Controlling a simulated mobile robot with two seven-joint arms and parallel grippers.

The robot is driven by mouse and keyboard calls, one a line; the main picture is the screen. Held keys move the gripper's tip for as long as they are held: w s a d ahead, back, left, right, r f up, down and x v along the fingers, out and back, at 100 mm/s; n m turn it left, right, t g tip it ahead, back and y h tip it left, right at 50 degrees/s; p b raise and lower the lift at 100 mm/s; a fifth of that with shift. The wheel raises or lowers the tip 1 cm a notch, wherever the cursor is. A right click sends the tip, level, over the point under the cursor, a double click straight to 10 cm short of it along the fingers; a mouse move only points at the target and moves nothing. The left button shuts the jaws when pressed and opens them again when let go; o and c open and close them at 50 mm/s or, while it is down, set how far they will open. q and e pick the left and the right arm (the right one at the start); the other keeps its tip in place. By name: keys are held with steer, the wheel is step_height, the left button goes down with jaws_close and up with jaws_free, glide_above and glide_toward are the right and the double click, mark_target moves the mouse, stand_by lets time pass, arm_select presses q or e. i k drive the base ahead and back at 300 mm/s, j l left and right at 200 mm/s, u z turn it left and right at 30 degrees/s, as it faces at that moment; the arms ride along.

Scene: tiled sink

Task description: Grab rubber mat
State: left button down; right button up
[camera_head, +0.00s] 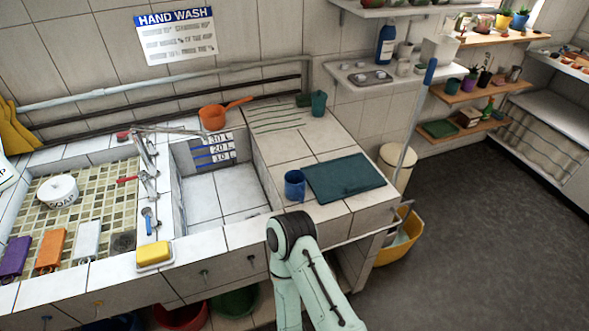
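A dark teal flat rectangular mat (345,177), which looks like the rubber mat, lies flat on the tiled counter right of the sink basin. Its right edge is close to the counter's right end. A blue mug (295,186) stands just beside its left edge. A pale green arm of mine rises from the bottom of the view, in front of the counter and below the mat. Neither gripper shows in the head view. Nothing covers the mat.
The deep tiled basin (215,190) is left of the mat. An orange pan (218,114) and a teal cup (319,103) stand at the back. A pale bin (397,166) and a yellow bucket (400,240) are right of the counter. The floor at right is clear.

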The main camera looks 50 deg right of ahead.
mark_target(336, 179)
steer(key=k+l+u, duration=0.1)
steer(key=l+u, duration=0.25)
steer(key=k+l+u, duration=0.1)
steer(key=l+u, duration=0.25)
steer(key=k+l+u, duration=0.15)
steer(key=u, duration=0.25)
steer(key=k+l+u, duration=0.6)
steer(key=k, duration=0.25)
steer(key=k+l+u, duration=0.1)
steer(key=k, duration=0.4)
steer(key=k+l+u, duration=0.1)
steer(key=k+l, duration=0.15)
steer(key=k, duration=0.3)
